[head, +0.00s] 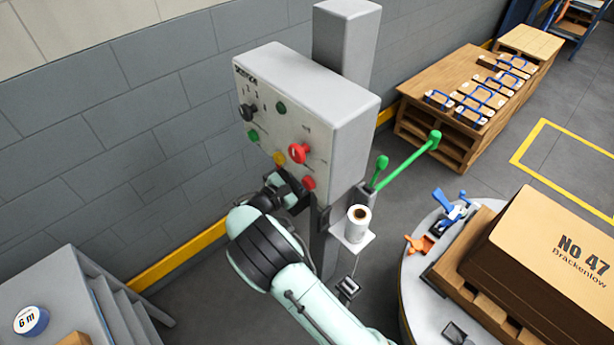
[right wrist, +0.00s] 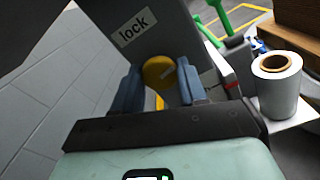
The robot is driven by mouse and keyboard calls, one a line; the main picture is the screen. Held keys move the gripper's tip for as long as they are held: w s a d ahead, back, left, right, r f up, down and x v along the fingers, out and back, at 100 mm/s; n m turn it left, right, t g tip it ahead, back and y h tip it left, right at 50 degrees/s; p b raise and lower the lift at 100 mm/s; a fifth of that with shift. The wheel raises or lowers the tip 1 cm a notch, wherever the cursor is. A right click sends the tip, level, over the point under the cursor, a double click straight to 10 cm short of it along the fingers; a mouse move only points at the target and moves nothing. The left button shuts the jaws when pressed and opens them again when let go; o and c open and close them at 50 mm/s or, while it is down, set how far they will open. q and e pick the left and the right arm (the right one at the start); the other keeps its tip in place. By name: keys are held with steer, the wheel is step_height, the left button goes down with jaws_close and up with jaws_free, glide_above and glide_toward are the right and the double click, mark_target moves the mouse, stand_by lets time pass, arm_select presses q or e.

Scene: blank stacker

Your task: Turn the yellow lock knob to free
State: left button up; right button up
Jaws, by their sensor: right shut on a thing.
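In the right wrist view, the yellow lock knob (right wrist: 158,70) sits between the two blue-grey fingers of my right gripper (right wrist: 160,88), which is shut on it. A white label reading "lock" (right wrist: 134,28) is on the dark grey face beside the knob. The fingers hide the knob's sides, so I cannot tell its exact turn. In the head view, my right gripper (head: 288,190) is at the lower edge of the grey control box (head: 335,100), and the held knob is hidden there. My left gripper is not in view.
The box front has a red knob (head: 299,153), a black knob (head: 248,112) and several coloured buttons. A white roll (head: 358,222) stands on a small shelf close right of my arm. Green levers (head: 408,160) stick out right. A turntable with a brown box (head: 545,262) stands at right.

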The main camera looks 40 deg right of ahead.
steer(key=shift+f+m+b, duration=0.1)
steer(key=shift+m+b, duration=0.4)
steer(key=shift+m, duration=0.5)
steer(key=o, duration=1.1)
steer(key=shift+c, duration=0.2)
steer(key=s+a, duration=0.1)
steer(key=a, duration=1.2)
steer(key=shift+a, duration=0.25)
